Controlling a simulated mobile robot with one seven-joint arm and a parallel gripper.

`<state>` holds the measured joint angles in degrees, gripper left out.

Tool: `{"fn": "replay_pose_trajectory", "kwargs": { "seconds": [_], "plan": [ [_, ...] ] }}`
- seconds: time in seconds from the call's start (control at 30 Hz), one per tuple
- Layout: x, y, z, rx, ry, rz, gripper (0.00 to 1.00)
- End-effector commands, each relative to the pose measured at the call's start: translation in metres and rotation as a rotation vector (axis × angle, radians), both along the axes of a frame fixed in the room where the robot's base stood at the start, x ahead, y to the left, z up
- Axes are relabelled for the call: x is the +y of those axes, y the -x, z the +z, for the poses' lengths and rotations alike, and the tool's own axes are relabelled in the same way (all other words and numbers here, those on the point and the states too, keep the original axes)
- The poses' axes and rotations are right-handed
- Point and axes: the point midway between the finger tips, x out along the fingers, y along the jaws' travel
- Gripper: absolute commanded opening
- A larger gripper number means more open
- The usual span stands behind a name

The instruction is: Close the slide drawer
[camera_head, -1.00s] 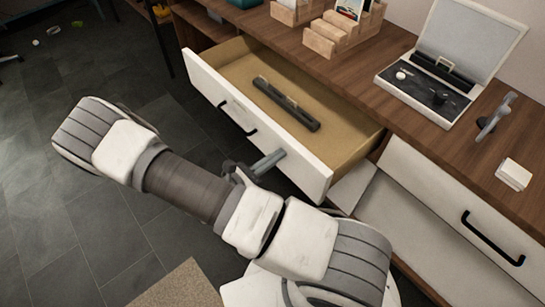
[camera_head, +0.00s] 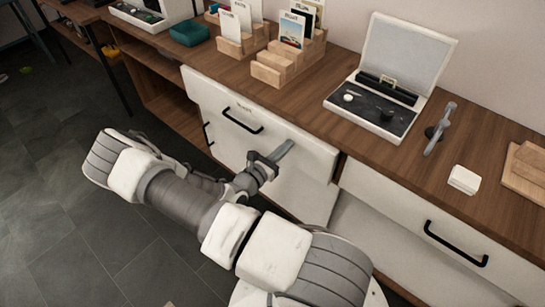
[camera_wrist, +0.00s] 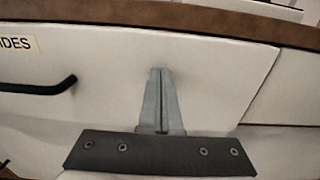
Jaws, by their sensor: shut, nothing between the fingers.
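The slide drawer (camera_head: 221,112) has a white front with a black bar handle (camera_head: 243,121), and its front now sits against the cabinet under the wooden top; no drawer interior shows. In the wrist view the drawer front (camera_wrist: 215,75) fills most of the picture, with a label ending in "IDES" (camera_wrist: 17,44) and the handle (camera_wrist: 38,87) at the left. My gripper (camera_head: 287,147) is shut and empty, its tips at the right part of the drawer front, right of the handle. In the wrist view the closed fingers (camera_wrist: 160,75) point at the front; whether they touch it I cannot tell.
On the wooden top (camera_head: 300,115) stand wooden card holders (camera_head: 285,65), a teal box (camera_head: 190,33), an open case (camera_head: 375,105), a grey tool (camera_head: 440,128) and a white block (camera_head: 464,180). Another white drawer (camera_head: 400,215) with a black handle is at the right.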

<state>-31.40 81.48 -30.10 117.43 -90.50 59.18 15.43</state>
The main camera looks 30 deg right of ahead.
Motion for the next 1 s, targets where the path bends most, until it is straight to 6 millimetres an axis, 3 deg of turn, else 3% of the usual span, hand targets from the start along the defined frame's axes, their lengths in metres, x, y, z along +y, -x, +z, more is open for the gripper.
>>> {"fn": "replay_pose_trajectory", "kwargs": {
  "seconds": [0.1, 0.33, 1.0],
  "plan": [
    [-0.015, -0.004, 0.001, 0.000, 0.001, -0.002, 0.00],
    [-0.028, -0.009, 0.000, -0.001, 0.000, 0.000, 0.00],
    [-0.026, -0.012, 0.001, -0.002, 0.000, -0.001, 0.00]
  ]
}}
